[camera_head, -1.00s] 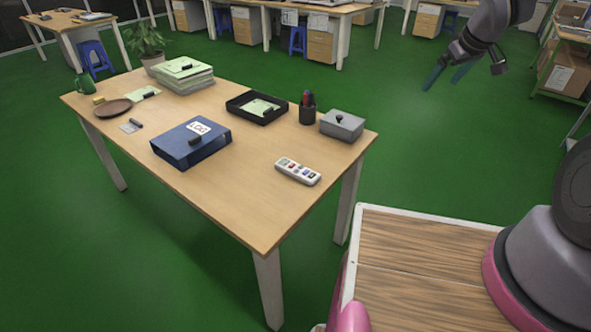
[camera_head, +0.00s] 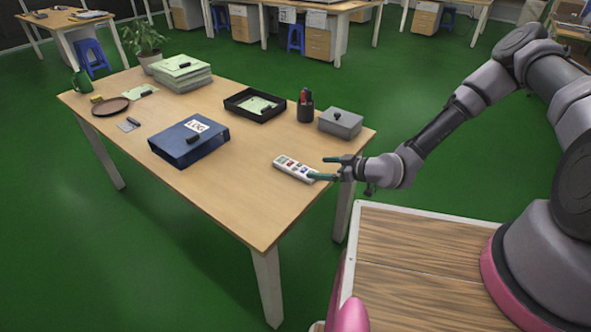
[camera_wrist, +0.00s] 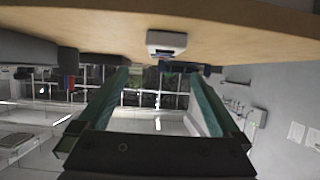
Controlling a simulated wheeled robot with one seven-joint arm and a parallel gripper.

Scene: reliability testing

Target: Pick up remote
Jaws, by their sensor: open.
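The remote (camera_head: 292,168) is white with several coloured buttons and lies flat near the right front edge of the wooden table (camera_head: 240,200). My gripper (camera_head: 318,168) is open, its two green fingers spread at the remote's right end. One finger tip shows close to the remote's end; I cannot tell whether it touches. In the wrist view the remote (camera_wrist: 167,43) shows end-on at the top, on the table surface, beyond the open fingers of my gripper (camera_wrist: 163,85). Nothing is between the fingers.
A grey lidded box (camera_head: 340,123) and a dark pen cup (camera_head: 305,106) stand behind the remote. A blue binder (camera_head: 188,142) lies to its left, and a black tray (camera_head: 256,105) farther back. The table in front of the remote is clear.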

